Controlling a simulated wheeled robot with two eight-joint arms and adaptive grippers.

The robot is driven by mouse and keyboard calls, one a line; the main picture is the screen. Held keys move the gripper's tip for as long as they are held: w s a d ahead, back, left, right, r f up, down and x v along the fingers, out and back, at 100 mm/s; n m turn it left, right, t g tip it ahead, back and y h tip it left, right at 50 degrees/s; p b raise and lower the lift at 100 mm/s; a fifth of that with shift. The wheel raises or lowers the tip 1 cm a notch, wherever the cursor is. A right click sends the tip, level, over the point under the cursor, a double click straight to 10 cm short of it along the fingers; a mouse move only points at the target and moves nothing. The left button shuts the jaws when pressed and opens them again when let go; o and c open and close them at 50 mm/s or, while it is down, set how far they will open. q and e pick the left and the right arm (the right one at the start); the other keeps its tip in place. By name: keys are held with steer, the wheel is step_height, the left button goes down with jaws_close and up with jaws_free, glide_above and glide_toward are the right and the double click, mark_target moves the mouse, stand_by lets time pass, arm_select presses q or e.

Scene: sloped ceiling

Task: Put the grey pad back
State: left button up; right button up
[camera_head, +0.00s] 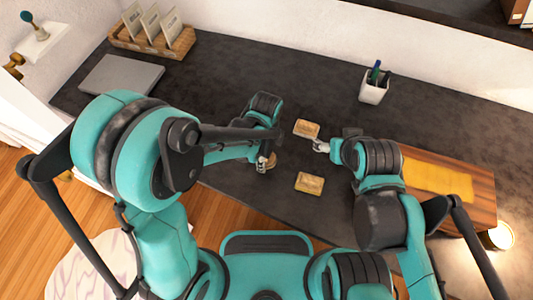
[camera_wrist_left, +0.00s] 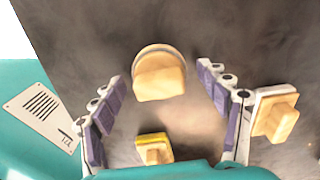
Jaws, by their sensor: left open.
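The grey pad, a wooden knob with a grey rounded rim (camera_wrist_left: 160,75), lies between the spread fingers of my left gripper (camera_wrist_left: 165,105) in the left wrist view. A gap shows on both sides. In the head view the left gripper (camera_head: 266,160) is over it near the table's front edge and hides much of it.
A small dark square (camera_head: 352,132) sits behind my right gripper. A wooden board with yellow cloth (camera_head: 440,177) is at right, a pen cup (camera_head: 374,88) at the back. A grey slab (camera_head: 120,78) and a card rack (camera_head: 153,40) are at left. The back middle is clear.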

arm_select(q)
step_height(320, 180, up, 12)
steer(key=p, duration=0.5)
steer(key=s+a+r+n+t, duration=0.2)
steer(key=a+r+n+t, duration=0.1)
steer(key=a+n, duration=0.6)
steer(key=s+a+r+n+t, duration=0.3)
steer(key=a+r+n, duration=0.3)
steer(key=n, duration=0.6)
steer(key=a+t, duration=0.1)
steer(key=a, duration=0.1)
steer(key=shift+a+n, duration=0.3)
steer(key=shift+a, duration=0.1)
steer(key=shift+s+f+b, duration=0.1)
steer(key=shift+f+b, duration=0.2)
steer(key=shift+b, duration=0.3)
